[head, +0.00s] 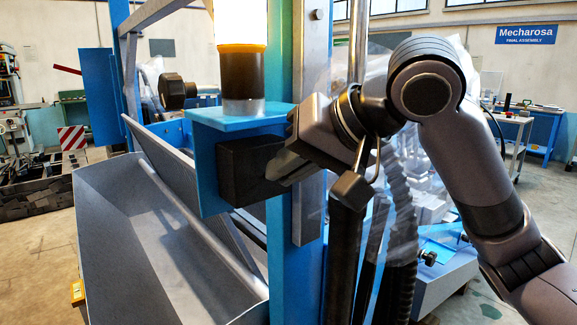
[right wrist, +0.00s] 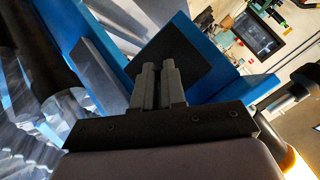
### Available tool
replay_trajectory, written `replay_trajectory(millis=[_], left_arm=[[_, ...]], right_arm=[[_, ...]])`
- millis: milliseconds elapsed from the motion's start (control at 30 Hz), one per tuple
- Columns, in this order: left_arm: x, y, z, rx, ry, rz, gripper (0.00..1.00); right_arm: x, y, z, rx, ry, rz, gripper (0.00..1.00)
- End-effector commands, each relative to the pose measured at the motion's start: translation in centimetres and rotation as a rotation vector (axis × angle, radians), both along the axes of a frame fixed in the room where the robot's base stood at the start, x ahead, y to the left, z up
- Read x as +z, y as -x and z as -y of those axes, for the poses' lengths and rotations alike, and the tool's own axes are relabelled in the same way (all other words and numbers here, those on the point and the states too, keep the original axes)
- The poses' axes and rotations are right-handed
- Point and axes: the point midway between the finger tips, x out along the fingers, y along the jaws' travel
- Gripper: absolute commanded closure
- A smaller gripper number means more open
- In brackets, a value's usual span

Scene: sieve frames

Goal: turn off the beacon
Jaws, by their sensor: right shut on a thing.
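The beacon (head: 242,60) stands upright on a blue bracket (head: 235,118). Its top glows bright white to yellow above a dark brown band and a clear base, so it is lit. A black box (head: 243,165) is fixed to the bracket below it; the box's dark face also shows in the right wrist view (right wrist: 188,45). My right gripper (head: 277,168) is at the right side of this box. In the right wrist view its fingers (right wrist: 158,68) are almost together against the box face, shut on a small part there that they hide. My left gripper is not in view.
A blue post (head: 281,270) and a grey metal strip (head: 308,200) stand close beside my right gripper. A black post (head: 343,250) and hoses are just below my wrist. A grey metal trough (head: 120,240) lies lower left. A black knob (head: 173,92) sits left of the beacon.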

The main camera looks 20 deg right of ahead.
Motion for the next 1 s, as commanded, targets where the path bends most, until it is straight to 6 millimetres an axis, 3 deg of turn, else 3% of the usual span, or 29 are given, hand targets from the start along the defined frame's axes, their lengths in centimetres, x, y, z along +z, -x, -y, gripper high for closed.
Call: replay_trajectory(millis=[367,600,1000], left_arm=[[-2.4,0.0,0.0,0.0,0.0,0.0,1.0],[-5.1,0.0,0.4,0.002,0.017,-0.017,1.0],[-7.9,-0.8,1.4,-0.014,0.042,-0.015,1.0]], right_arm=[[-1.2,0.3,0.1,0.0,-0.045,0.125,1.0],[-2.5,0.6,0.2,0.0,-0.113,0.311,1.0],[-4.1,0.5,0.2,0.0,-0.226,0.616,1.0]])
